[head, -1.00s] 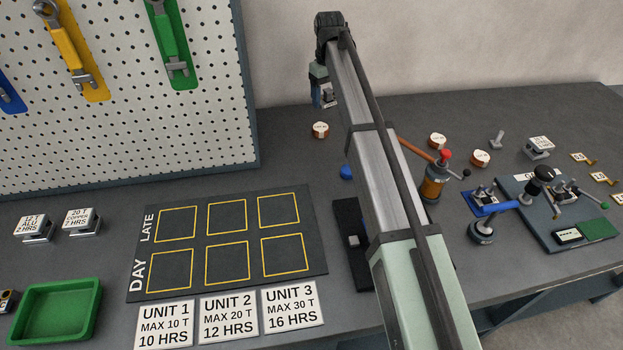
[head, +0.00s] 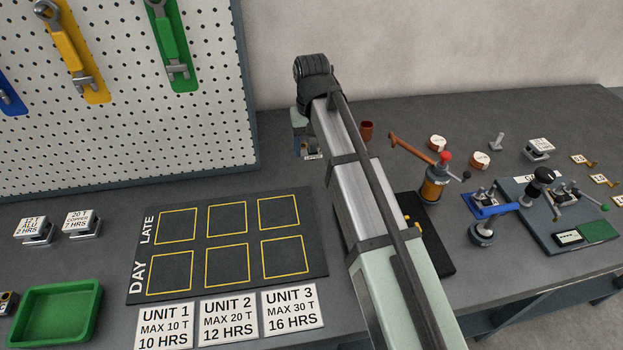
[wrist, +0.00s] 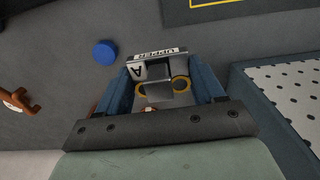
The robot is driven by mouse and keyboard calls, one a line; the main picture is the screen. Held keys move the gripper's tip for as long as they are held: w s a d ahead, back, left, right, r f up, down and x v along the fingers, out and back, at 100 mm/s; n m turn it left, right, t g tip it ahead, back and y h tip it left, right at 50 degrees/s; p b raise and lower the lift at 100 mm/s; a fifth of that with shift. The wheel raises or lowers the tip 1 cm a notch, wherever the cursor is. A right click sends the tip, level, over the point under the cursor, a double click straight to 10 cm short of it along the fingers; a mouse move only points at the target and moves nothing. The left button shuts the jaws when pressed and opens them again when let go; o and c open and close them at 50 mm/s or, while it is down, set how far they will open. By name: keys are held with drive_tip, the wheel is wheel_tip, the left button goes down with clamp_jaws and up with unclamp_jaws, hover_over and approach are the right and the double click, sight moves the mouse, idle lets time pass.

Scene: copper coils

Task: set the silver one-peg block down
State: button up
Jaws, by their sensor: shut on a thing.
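My gripper (head: 303,146) hangs above the bench, behind and right of the dark board with yellow squares (head: 322,262). In the wrist view my gripper (wrist: 163,92) has its two blue fingers shut on a silver-grey block (wrist: 158,72). The block has a white label reading UPPER, an A on one face, and two yellow rings beside it. In the head view only the labelled end of the block (head: 314,157) shows below the gripper. I cannot make out its peg. The block appears held clear of the bench.
The pegboard (wrist: 292,92) stands close on the right in the wrist view. A blue round cap (wrist: 104,52) and a copper-brown handle (wrist: 20,104) are left. A copper cup (head: 367,130) and white-topped coils (head: 437,143) stand behind my arm. Bench between board and pegboard is clear.

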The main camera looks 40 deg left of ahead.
sight(312, 183)
drive_tip(key=shift+f, duration=4.9)
drive_tip(key=shift+f, duration=0.15)
drive_tip(key=o, duration=1.3)
wheel_tip(312, 183, up, 12)
drive_tip(key=shift+r, duration=0.2)
drive_tip(key=shift+o, duration=0.3)
